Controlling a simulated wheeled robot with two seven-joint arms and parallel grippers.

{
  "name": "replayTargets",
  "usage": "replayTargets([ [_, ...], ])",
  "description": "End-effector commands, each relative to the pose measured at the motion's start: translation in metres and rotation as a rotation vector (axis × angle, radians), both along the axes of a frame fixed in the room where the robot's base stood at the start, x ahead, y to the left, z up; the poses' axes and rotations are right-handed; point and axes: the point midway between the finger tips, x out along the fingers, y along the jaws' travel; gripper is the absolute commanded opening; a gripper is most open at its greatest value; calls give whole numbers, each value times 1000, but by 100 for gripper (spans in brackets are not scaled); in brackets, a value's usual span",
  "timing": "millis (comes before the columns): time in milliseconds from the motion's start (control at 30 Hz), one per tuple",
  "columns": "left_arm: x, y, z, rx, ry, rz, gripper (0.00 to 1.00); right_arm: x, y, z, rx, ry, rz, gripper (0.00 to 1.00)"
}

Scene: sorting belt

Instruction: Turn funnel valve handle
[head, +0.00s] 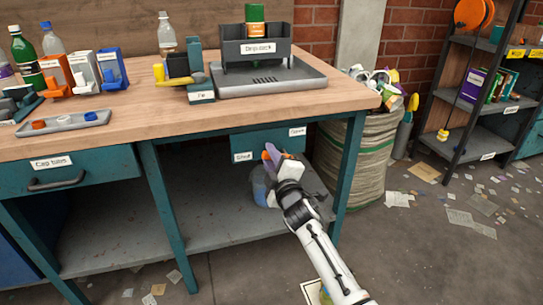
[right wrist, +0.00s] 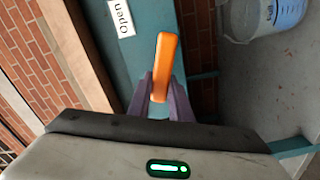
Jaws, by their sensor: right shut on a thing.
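The orange valve handle (head: 265,155) is on the front of a teal box (head: 268,140) under the table top. It also shows in the right wrist view (right wrist: 164,62), as a rounded orange bar. My right gripper (head: 272,158) is shut on it, with a purple finger on either side (right wrist: 160,98). A "Shut" label (head: 242,157) is at the lower left of the box and an "Open" label (head: 297,131) at its upper right. The gripper hides the handle's pivot. My left gripper is in neither view.
A translucent bucket (head: 262,187) stands on the lower shelf (head: 120,235) below the valve, close to my right gripper. A table leg (head: 346,175) is just right of it. A full sack (head: 362,155) stands farther right. The table top (head: 140,115) carries bottles, bins and trays.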

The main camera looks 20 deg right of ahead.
Motion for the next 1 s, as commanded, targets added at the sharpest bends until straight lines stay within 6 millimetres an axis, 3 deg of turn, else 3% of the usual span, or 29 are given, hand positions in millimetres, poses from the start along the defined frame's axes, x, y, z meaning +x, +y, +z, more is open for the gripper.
replayTargets([
  [433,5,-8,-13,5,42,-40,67,1,4,-19,-304,35,1,0],
  [1000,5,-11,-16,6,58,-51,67,1,4,-22,-388,45,0,0],
])
